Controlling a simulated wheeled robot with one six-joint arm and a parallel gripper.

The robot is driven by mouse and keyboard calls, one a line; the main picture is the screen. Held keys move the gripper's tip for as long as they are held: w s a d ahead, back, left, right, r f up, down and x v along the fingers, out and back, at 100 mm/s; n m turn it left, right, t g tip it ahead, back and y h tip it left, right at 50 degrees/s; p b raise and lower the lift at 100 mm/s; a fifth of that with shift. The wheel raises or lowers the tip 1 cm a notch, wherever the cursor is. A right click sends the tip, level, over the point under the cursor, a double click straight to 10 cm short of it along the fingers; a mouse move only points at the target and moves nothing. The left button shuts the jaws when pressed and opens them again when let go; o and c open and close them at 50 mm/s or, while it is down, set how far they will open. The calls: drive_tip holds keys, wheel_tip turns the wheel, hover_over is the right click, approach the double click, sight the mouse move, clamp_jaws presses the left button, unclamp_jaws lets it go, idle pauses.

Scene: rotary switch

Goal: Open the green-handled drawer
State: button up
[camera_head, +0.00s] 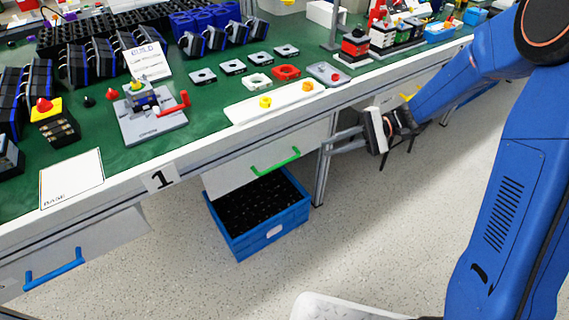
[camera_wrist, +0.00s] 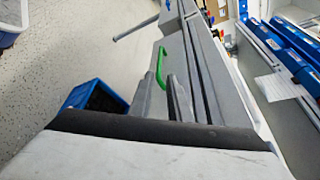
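The green handle (camera_head: 275,162) is a bar on a light grey drawer front (camera_head: 235,178) under the workbench's front edge. The drawer looks shut. My gripper (camera_head: 329,142) is to the right of the handle in the head view, in front of the bench, with its two fingers apart and pointing toward the drawer. It is empty and apart from the handle. In the wrist view the green handle (camera_wrist: 160,67) shows beyond and partly between the fingertips of my gripper (camera_wrist: 160,85); the right finger hides part of it.
A blue crate (camera_head: 258,222) stands on the floor under the drawer. A metal bench leg (camera_head: 321,175) is near my fingertips. A blue-handled drawer (camera_head: 53,269) is at the left. The green bench top holds several parts. The floor in front is clear.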

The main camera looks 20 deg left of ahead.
sight(285, 163)
drive_tip(key=x, duration=1.6)
drive_tip(key=shift+s+a+f, duration=0.1)
drive_tip(key=shift+s+a, duration=0.05)
clamp_jaws()
